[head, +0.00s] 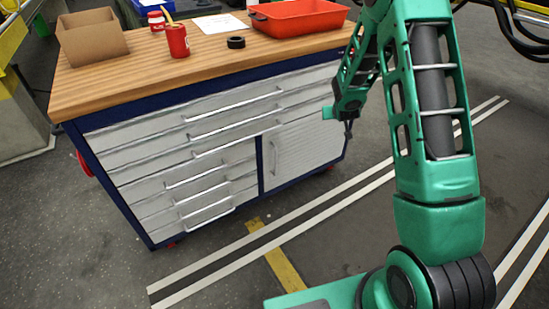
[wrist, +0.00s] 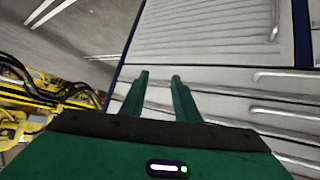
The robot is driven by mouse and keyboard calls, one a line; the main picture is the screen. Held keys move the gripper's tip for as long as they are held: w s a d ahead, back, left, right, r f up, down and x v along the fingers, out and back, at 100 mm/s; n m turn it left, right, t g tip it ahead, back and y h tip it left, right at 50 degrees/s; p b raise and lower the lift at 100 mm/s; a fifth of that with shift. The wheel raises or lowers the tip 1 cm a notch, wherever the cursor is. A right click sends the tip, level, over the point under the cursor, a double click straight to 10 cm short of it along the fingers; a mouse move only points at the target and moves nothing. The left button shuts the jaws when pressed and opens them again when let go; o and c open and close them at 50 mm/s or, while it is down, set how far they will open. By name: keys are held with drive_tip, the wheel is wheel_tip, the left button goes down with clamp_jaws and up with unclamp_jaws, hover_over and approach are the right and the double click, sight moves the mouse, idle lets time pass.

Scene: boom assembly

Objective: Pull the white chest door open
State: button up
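The white chest door (head: 308,148) is the ribbed panel at the lower right of the blue-framed chest. It looks shut. Its upright handle (head: 274,158) is on its left edge. In the wrist view the door (wrist: 205,35) fills the upper middle, with its handle (wrist: 275,20) at upper right. My gripper (head: 348,132) is in front of the chest's right side, to the right of the door handle and apart from it. In the wrist view my gripper's two green fingers (wrist: 161,85) are spread with a gap, and nothing is between them.
White drawers (head: 190,150) with long bar handles are above and left of the door. The floor in front (head: 340,215) is clear.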

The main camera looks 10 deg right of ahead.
drive_tip(key=w+a+f+n+t+y, duration=0.1)
drive_tip(key=w+a+f+t, duration=0.1)
drive_tip(key=w+a+f, duration=0.5)
drive_tip(key=n+t+y, duration=0.3)
drive_tip(key=t+y, duration=0.2)
drive_tip(key=t, duration=0.1)
approach(276, 156)
drive_tip(key=w, duration=0.7)
drive_tip(key=w+a, duration=0.1)
drive_tip(key=w, duration=0.2)
drive_tip(key=shift+w+f, duration=0.15)
drive_tip(key=shift+w, duration=0.1)
drive_tip(key=shift+c, duration=0.4)
